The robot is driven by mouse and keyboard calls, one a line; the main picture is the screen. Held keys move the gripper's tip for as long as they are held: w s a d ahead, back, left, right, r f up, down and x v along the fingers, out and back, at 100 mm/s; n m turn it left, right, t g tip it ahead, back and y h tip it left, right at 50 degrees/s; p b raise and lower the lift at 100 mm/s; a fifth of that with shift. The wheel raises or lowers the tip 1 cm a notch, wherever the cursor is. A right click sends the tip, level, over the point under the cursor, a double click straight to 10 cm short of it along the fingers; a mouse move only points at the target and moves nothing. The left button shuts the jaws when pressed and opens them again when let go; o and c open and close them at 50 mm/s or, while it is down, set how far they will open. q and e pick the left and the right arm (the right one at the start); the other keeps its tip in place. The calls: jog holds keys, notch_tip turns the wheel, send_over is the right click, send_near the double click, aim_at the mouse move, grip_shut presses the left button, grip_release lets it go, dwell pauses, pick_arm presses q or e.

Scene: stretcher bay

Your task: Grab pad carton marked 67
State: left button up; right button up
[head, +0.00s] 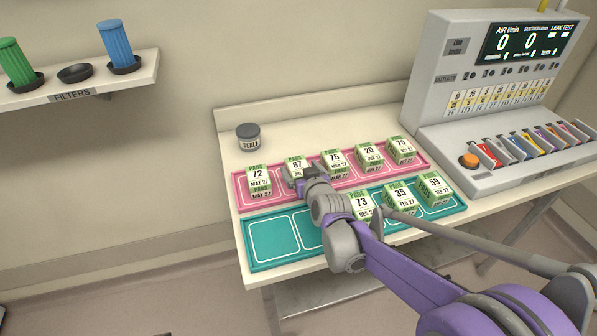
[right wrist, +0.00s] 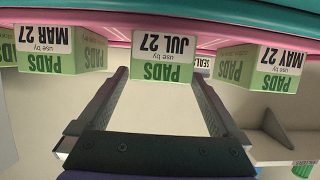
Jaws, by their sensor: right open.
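The pad carton marked 67 (head: 296,163) is a white and green box in the pink tray (head: 241,203), between cartons 72 (head: 258,175) and 75 (head: 334,158). My right gripper (head: 304,183) is at its near side and hides its lower part in the head view. In the right wrist view, upside down, a carton labelled JUL 27 (right wrist: 164,60) appears centred between the tips of my open right gripper (right wrist: 161,84). I cannot tell if the fingers touch it. My left gripper is not in view.
Cartons 20 (head: 370,154) and 79 (head: 401,148) stand further right in the pink tray. The teal tray (head: 252,252) in front holds 73, 35 and 59 on its right; its left cells are empty. A grey jar (head: 248,138) stands behind. A tester (head: 480,90) stands right.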

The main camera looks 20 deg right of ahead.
jog(key=shift+x, duration=1.2)
jog(key=c, duration=1.5)
